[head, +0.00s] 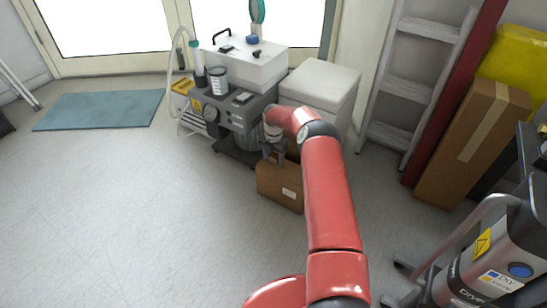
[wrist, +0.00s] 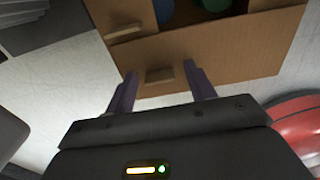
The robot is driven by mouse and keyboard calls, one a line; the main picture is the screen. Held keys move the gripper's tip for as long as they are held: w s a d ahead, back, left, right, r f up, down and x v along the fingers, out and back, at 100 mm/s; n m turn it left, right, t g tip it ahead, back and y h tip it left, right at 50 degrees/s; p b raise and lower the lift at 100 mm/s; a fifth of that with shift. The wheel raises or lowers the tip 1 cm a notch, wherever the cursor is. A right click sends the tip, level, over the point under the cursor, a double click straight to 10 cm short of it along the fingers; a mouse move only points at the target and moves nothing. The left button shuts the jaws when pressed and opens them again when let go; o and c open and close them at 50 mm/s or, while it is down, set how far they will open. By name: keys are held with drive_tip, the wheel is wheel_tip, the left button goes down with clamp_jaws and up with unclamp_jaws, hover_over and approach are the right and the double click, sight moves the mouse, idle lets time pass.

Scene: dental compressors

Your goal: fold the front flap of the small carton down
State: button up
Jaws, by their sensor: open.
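The small carton (head: 278,188) is a brown box with a white label, standing on the floor beside the grey compressor. In the wrist view its open top shows at the upper edge, with blue and green things inside. A wide brown panel (wrist: 225,55) of the carton, probably the front flap, lies across the view. A small tan tab (wrist: 159,74) on it appears between my fingertips. My gripper (head: 272,156) is above the carton, fingers apart; in the wrist view my gripper (wrist: 162,72) is open. Whether the fingers touch the panel I cannot tell. My arm hides the carton's right side.
The compressor (head: 232,120) with a white unit on top stands just behind the carton, left. A white box (head: 318,85) is behind it. A ladder (head: 408,90) and tall carton (head: 470,145) stand right. The floor to the left is clear up to a blue mat (head: 98,110).

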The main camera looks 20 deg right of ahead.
wheel_tip(320, 180, up, 8)
drive_tip(key=shift+f, duration=0.15)
idle(0.6)
